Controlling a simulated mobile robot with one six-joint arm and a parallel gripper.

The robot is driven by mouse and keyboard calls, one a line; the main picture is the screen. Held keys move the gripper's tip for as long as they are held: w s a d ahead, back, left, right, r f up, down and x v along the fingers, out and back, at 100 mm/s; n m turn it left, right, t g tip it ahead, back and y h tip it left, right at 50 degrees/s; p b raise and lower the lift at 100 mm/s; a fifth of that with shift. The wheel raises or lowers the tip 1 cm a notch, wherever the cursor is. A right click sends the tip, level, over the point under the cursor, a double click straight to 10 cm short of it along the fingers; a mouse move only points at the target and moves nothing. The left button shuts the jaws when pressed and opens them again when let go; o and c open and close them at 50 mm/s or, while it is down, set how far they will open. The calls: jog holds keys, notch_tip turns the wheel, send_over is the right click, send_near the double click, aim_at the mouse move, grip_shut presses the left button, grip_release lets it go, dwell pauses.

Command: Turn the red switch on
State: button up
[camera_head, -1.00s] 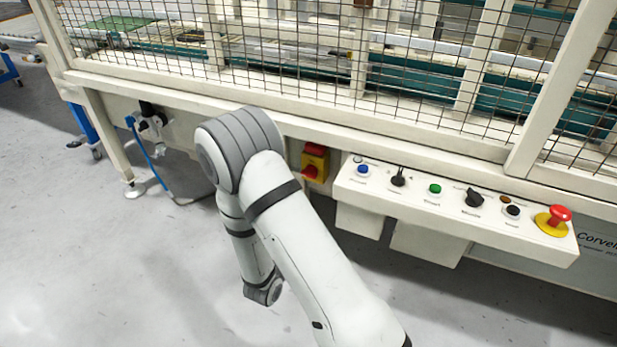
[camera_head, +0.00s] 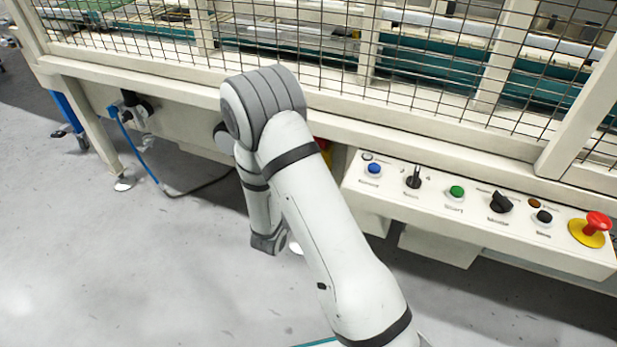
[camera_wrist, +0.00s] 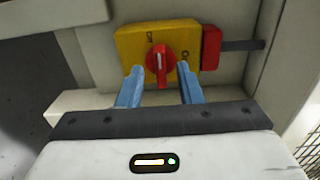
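The red switch (camera_wrist: 160,62) is a rotary knob on a yellow plate (camera_wrist: 128,44) in the wrist view. Its white mark points up, a little left in the picture, near one of two position marks on the plate. My gripper (camera_wrist: 160,84) is open, its two blue fingers apart on either side of the knob's lower part in the picture. I cannot tell whether they touch it. In the head view my arm hides the knob, and only a sliver of the switch box (camera_head: 324,146) shows. The gripper itself is hidden there.
A red block (camera_wrist: 211,47) sits beside the yellow plate, with a grey bar running from it. In the head view a control panel (camera_head: 470,228) with several buttons and a red emergency stop (camera_head: 597,222) stands right of my arm. A mesh fence is above.

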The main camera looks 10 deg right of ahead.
jog(key=shift+w+d, duration=0.45)
jog(key=shift+w, duration=0.05)
grip_shut()
